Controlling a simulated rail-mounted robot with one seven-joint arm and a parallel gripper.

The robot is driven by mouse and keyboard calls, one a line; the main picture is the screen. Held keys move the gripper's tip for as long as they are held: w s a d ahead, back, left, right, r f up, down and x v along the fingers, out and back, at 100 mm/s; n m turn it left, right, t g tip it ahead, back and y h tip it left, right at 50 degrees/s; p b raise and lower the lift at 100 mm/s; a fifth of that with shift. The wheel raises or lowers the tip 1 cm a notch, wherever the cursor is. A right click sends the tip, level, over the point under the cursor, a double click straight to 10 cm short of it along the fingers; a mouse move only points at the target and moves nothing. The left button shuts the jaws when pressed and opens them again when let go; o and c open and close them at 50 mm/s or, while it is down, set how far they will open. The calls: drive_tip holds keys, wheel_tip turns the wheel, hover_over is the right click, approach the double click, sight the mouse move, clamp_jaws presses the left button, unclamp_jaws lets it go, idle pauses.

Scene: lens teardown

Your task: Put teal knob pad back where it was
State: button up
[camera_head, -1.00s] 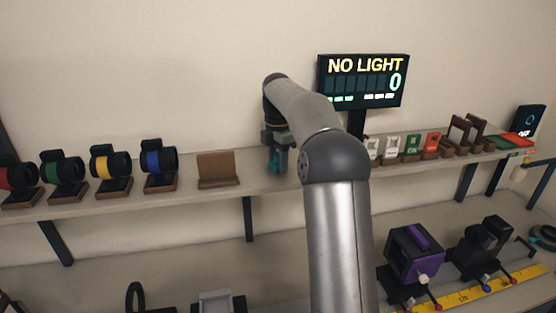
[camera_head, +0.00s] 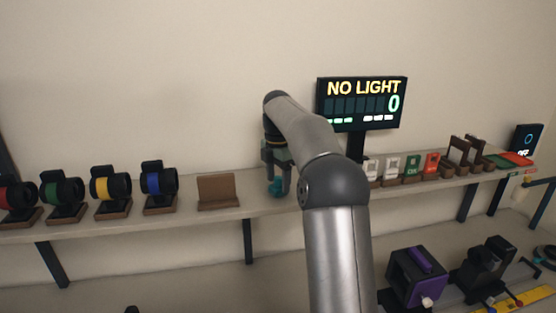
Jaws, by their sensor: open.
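The teal knob pad (camera_head: 277,187) sits on the upper shelf, right of an empty brown wooden stand. My gripper (camera_head: 276,172) points down just above it, with its fingers apart. The lower part of the teal piece shows below the fingers. My arm comes up from the bottom of the view and hides part of the shelf to the right. I cannot tell whether the fingers touch the teal piece.
Red, green, yellow and blue lens units (camera_head: 159,182) stand on the shelf (camera_head: 240,212) at left. The empty wooden stand (camera_head: 217,191) is close by. A "NO LIGHT" display (camera_head: 361,103) rises behind my arm. Small cards and wooden frames (camera_head: 459,152) stand at right. A purple box (camera_head: 417,277) is below.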

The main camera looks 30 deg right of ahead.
sight(277, 178)
wheel_tip(277, 178, up, 9)
drive_tip(key=shift+w+r, duration=0.1)
drive_tip(key=shift+r, duration=0.6)
drive_tip(key=s+a+f+m, duration=0.3)
drive_tip(key=s+a+m, duration=0.6)
drive_tip(key=s+a, duration=0.35)
drive_tip(key=s+a+f+m, duration=0.1)
drive_tip(key=s+f+m, duration=0.2)
drive_tip(key=s+f, duration=0.2)
drive_tip(key=s+a+f+m+t, duration=0.1)
drive_tip(key=s+f+m, duration=0.3)
drive_tip(key=s, duration=0.7)
drive_tip(key=s+a+f+m, duration=0.3)
drive_tip(key=s+f, duration=0.4)
drive_tip(key=s, duration=0.1)
drive_tip(key=shift+a+f+m, duration=0.25)
drive_tip(key=shift+f+m, duration=0.05)
drive_tip(key=shift+f, duration=0.05)
drive_tip(key=shift+f, duration=0.1)
wheel_tip(277, 178, down, 4)
drive_tip(key=b, duration=0.3)
